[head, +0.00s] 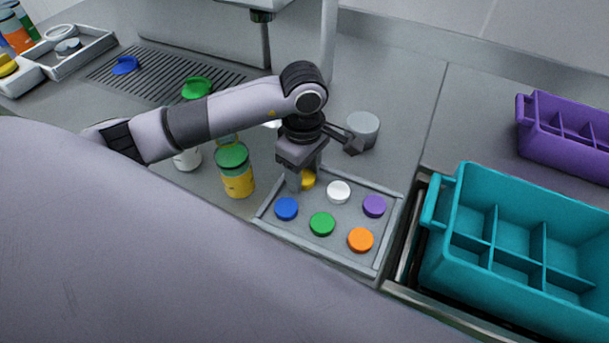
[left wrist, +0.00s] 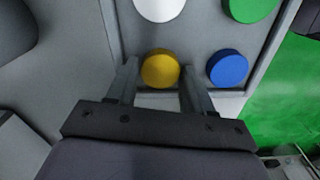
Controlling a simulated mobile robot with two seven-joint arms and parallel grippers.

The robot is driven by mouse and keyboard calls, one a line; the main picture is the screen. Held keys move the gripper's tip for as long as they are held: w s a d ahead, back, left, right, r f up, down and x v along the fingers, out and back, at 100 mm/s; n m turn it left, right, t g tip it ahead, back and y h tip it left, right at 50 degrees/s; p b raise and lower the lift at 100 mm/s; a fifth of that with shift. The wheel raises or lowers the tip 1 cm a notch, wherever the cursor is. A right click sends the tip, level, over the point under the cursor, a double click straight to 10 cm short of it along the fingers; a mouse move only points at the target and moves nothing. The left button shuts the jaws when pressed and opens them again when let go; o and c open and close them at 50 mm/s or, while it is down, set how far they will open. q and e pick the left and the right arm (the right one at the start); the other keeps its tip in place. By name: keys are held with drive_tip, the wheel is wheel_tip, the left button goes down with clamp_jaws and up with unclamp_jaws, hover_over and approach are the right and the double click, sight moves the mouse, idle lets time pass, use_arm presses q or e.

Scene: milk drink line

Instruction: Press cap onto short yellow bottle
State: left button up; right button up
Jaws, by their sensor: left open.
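The yellow cap (head: 308,179) lies in the grey cap tray (head: 384,236), partly hidden by my left gripper (head: 303,180). In the left wrist view the yellow cap (left wrist: 160,69) sits between the two open fingers of my left gripper (left wrist: 158,85), with no clear grip on it. A bottle with yellow contents and a green top (head: 237,184) stands upright just left of the tray. I cannot tell whether it is the short yellow bottle. My arm hides part of the counter behind it. My right gripper is not in view.
The tray also holds white (head: 338,192), purple (head: 374,206), blue (head: 286,208), green (head: 322,224) and orange (head: 360,240) caps. A grey round container (head: 363,129) stands behind. Teal (head: 470,192) and purple (head: 570,155) crates are at right.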

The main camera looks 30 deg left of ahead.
sight(304, 176)
use_arm(q)
drive_tip(key=shift+c, duration=0.3)
drive_tip(key=c, duration=0.6)
wheel_tip(304, 176, up, 20)
idle(0.6)
